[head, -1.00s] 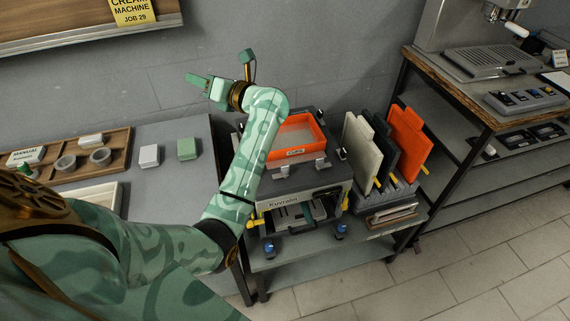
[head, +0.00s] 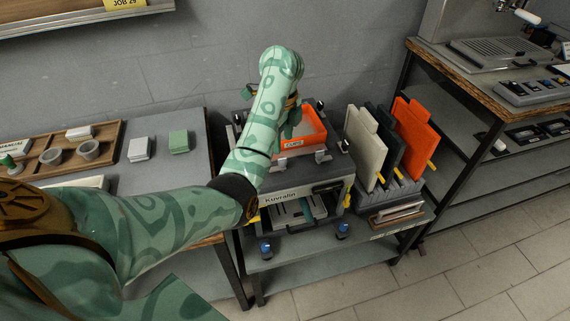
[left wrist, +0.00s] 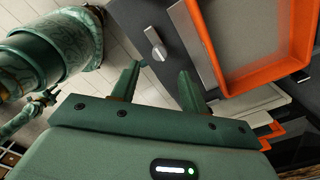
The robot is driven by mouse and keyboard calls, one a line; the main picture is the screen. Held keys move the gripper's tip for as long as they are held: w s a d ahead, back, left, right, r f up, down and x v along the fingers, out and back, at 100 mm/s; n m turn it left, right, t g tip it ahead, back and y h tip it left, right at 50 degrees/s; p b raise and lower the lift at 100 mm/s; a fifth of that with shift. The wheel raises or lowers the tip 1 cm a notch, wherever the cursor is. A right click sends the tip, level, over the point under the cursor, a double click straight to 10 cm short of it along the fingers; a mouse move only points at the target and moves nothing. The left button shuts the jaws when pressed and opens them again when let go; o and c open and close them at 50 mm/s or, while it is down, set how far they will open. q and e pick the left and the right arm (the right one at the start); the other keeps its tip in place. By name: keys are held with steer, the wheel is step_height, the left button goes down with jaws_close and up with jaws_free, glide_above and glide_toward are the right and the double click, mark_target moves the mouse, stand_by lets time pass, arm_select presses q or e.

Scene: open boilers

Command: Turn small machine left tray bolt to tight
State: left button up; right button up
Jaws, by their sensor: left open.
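The small machine (head: 300,183), grey and labelled Kuvralin, stands on a low metal bench with an orange-rimmed tray (head: 305,140) on top. Two light grey bolts show at the tray's front edge, a left one (head: 280,163) and a right one (head: 323,157). My left gripper (head: 290,122) is over the tray's left part, partly hidden by my arm. In the left wrist view its two fingers (left wrist: 158,76) are open and empty. A grey bolt (left wrist: 155,43) with a bar-shaped head shows beyond the fingertips, apart from them, beside the orange tray (left wrist: 212,50). My right gripper is not seen.
White, dark and orange panels (head: 411,140) stand in a rack right of the machine. Blue-topped knobs (head: 343,229) sit in front of it. A grey table (head: 185,185) with boxes and cups stands left. A wooden-topped bench (head: 450,70) stands right.

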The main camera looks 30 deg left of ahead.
mark_target(282, 159)
arm_select(q)
step_height(282, 159, down, 7)
steer(key=b, duration=0.3)
steer(key=shift+b, duration=0.3)
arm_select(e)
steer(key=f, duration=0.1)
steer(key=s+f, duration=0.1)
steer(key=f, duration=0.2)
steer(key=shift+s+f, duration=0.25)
arm_select(q)
jaws_close()
